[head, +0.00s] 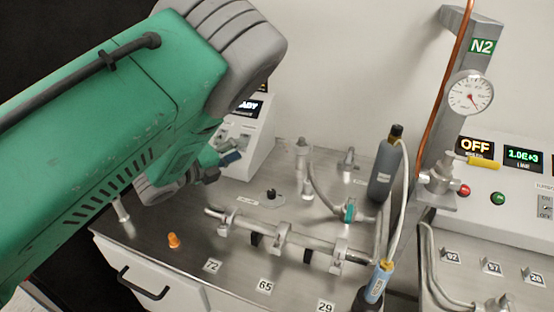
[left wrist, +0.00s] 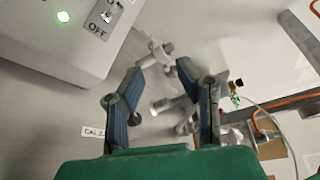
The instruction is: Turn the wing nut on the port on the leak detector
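The leak detector is the white box (head: 262,130) with a lit display, partly hidden behind my left arm in the head view. A white box with a green light and an OFF switch (left wrist: 62,60) fills the upper left of the left wrist view. My left gripper (head: 222,163) is low beside the leak detector's front. In the left wrist view its blue-padded fingers (left wrist: 164,68) are apart. A metal fitting (left wrist: 158,48) shows at or just beyond the fingertips; I cannot tell whether they touch it. The wing nut cannot be made out clearly. My right gripper is out of view.
A metal manifold (head: 285,237) with clamps lies across the steel bench top (head: 225,285). An orange cone-shaped piece (head: 174,240) stands near the front edge. A dark cylinder (head: 383,172), a blue bottle (head: 376,283) and a post (head: 447,110) with a gauge stand right.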

